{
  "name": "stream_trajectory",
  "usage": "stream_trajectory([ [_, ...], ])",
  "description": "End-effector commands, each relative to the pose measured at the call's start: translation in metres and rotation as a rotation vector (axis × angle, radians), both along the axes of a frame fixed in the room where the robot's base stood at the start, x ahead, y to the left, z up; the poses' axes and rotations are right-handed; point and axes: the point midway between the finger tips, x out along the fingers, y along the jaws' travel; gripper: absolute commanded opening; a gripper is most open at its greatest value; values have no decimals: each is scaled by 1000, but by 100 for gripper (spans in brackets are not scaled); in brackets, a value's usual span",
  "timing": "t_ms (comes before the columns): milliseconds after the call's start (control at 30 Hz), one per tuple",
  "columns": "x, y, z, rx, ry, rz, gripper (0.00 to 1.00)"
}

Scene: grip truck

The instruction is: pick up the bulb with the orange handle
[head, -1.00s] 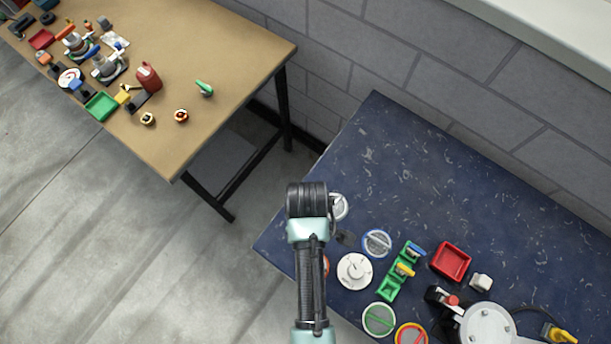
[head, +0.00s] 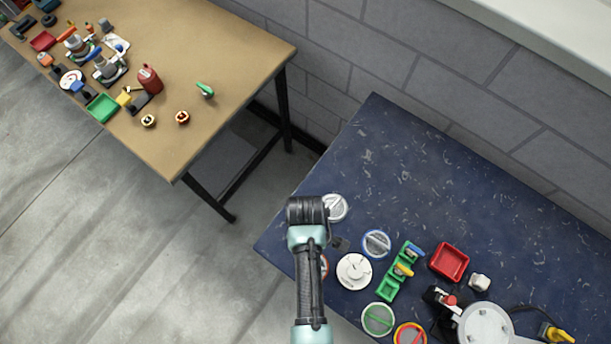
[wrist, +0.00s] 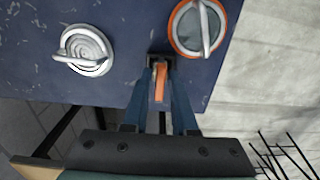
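In the wrist view, a small piece with an orange handle (wrist: 159,84) points toward the camera from a dark base at the edge of the blue table (wrist: 110,90); its bulb end cannot be made out. The two blue fingers of my gripper (wrist: 160,88) stand on either side of the handle. They look open, with slight gaps beside it. In the head view, my wrist hides the orange handle and fingers, and only part of a dark base (head: 340,244) shows beside it.
A silver round knob piece (wrist: 84,50) and an orange-rimmed round piece (wrist: 197,27) flank the handle closely. A white dial (head: 354,271), green rack (head: 386,291) and red tray (head: 449,262) lie to the right. The blue table's far part is clear. A brown table (head: 215,60) stands at upper left.

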Motion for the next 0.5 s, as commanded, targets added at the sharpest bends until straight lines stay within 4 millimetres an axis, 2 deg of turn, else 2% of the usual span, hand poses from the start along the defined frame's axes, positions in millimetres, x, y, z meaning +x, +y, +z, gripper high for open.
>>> stream_trajectory([
  [33, 0, 0, 0, 0, 0, 0, 11],
  [100, 0, 0, 0, 0, 0, 0, 0],
  [500, 0, 0, 1, 1, -1, 0, 0],
])
